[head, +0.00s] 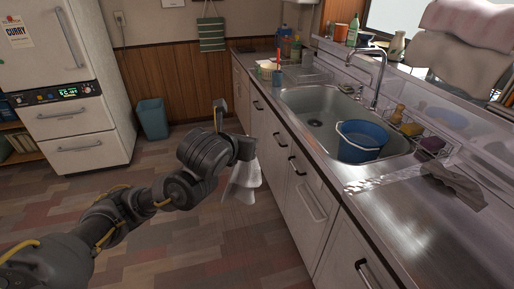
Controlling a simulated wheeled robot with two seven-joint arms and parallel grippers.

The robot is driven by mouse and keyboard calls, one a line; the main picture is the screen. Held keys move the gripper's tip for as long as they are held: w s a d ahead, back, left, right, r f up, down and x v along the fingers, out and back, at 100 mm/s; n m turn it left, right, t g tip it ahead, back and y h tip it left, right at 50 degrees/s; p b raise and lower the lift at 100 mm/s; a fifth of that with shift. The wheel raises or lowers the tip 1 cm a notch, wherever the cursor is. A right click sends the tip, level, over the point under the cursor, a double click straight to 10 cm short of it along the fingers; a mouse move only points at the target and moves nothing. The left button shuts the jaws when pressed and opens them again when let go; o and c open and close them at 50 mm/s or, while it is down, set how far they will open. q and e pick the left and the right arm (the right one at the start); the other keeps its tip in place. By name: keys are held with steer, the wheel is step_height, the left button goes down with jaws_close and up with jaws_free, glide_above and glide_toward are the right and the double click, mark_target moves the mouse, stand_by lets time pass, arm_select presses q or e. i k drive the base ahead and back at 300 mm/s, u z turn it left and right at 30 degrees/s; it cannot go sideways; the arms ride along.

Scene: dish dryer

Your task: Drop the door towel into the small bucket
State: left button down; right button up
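A whitish-grey towel (242,182) hangs down in the head view, just in front of the lower cabinets. My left gripper (246,150) is at its top and appears shut on it; the fingertips are largely hidden. A blue bucket (362,142) with a thin handle stands in the sink, to the right of the gripper. A small blue-teal bin (152,119) stands on the floor against the wooden wall panel, to the left of and beyond the gripper. Both look empty from here. My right gripper is not in view.
The steel counter (400,218) and sink (318,110) run along the right. A grey cloth (455,185) lies on the counter. A faucet (377,70) rises behind the bucket. A white fridge (70,90) stands at left. The floor (190,235) between is clear.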

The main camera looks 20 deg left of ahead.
mark_target(361, 141)
steer(key=u, duration=1.15)
steer(key=i, duration=1.3)
steer(key=z, duration=2.7)
